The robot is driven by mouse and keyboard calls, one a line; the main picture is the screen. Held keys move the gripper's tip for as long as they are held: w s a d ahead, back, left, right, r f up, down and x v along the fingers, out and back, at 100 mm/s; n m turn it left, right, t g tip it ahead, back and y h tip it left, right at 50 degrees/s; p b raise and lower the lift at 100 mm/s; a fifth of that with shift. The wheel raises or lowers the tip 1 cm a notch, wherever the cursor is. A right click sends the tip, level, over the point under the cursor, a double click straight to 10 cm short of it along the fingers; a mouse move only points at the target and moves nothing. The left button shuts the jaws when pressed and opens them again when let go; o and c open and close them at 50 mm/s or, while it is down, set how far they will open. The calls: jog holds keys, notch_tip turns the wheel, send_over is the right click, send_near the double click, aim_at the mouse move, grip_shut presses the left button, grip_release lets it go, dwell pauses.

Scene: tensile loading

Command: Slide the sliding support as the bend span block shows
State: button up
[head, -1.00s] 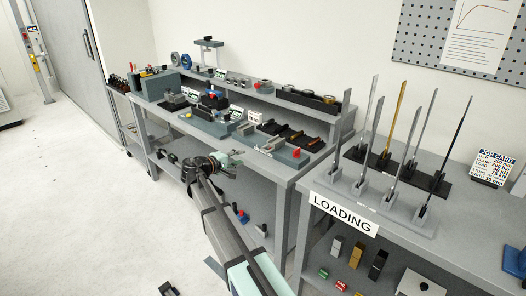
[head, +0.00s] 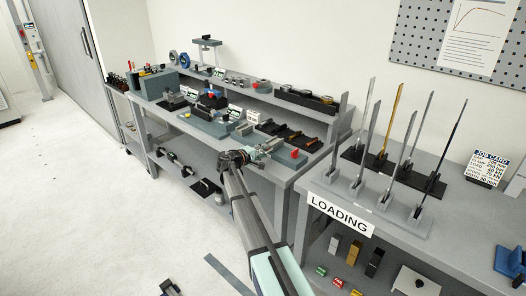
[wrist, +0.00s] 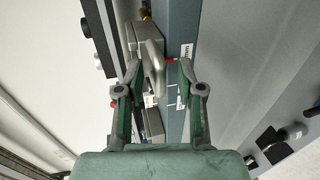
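My gripper (head: 268,149) is over the front right part of the middle bench, at a blue-grey fixture base (head: 289,161). In the wrist view my gripper (wrist: 160,68) is open, with green finger pads apart. A grey metal block with a rounded upright tab (wrist: 153,66), which looks like the sliding support, reaches between the fingers, nearer the left one. I see no clear grip on it. The blue-grey base (wrist: 178,30) with a white scale label runs beside it. A red part (head: 295,153) shows right of my gripper in the head view. I cannot make out the bend span block.
Dark trays with tools (head: 284,136) lie behind my gripper. Another fixture (head: 210,112) stands to the left on the bench. The loading table (head: 400,213) with upright strips and a job card (head: 487,168) is at the right.

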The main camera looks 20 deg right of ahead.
aim_at(251, 145)
jog(key=shift+d, duration=0.15)
jog(key=shift+c, duration=0.3)
grip_shut()
jog(key=w+a+b, duration=0.1)
jog(key=w, duration=0.1)
jog(key=w+a+b, duration=0.1)
jog(key=w, duration=0.2)
jog(key=w+a+b, duration=0.1)
jog(key=w, duration=0.1)
jog(key=shift+w+f, duration=0.15)
jog(key=shift+f, duration=0.05)
jog(key=shift+w+a+r, duration=0.1)
jog(key=shift+w+a, duration=0.1)
jog(key=shift+w, duration=0.15)
jog(key=shift+s+r, duration=0.1)
jog(key=shift+r, duration=0.05)
jog(key=shift+o, duration=0.3)
grip_release()
jog(key=shift+a, duration=0.15)
